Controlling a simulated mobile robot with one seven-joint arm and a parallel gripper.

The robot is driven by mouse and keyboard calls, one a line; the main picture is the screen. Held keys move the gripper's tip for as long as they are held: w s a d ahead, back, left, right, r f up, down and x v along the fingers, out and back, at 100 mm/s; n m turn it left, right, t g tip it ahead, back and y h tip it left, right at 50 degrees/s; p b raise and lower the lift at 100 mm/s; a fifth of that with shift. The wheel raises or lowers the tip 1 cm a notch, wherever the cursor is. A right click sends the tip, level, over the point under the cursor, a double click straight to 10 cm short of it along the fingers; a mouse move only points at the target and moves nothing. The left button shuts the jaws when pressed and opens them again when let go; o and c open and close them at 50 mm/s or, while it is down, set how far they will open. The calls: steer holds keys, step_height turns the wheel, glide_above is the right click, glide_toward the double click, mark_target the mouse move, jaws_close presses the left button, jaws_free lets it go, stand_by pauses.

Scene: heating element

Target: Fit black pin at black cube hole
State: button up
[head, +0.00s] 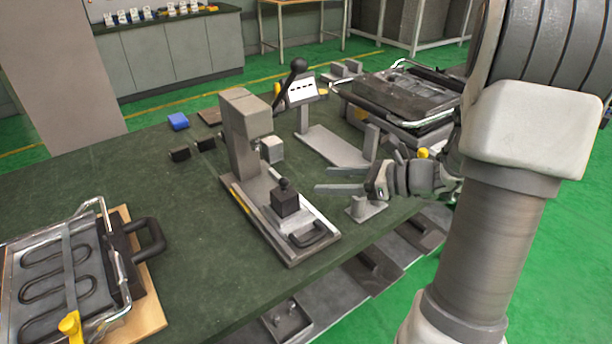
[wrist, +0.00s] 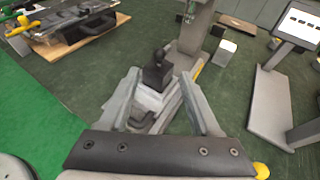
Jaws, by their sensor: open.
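A black cube (head: 285,203) sits on the light block of the press fixture's base. A small round-headed black piece (head: 284,184), which looks like the pin, stands upright on its top. How deep it sits in a hole I cannot tell. In the wrist view, the cube (wrist: 157,73) and the black piece (wrist: 158,55) show ahead between the fingers. My gripper (head: 321,180) is open and empty, to the right of the cube, its fingers pointing left towards it. The fingers appear apart from the cube.
The grey press column (head: 243,140) with a black lever stands behind the cube. A black handle (head: 313,237) is at the base's front. A heating-element tray (head: 60,275) is at left, a stand (head: 335,145) behind my gripper.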

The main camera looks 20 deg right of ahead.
steer(key=v, duration=0.5)
steer(key=shift+p, duration=0.3)
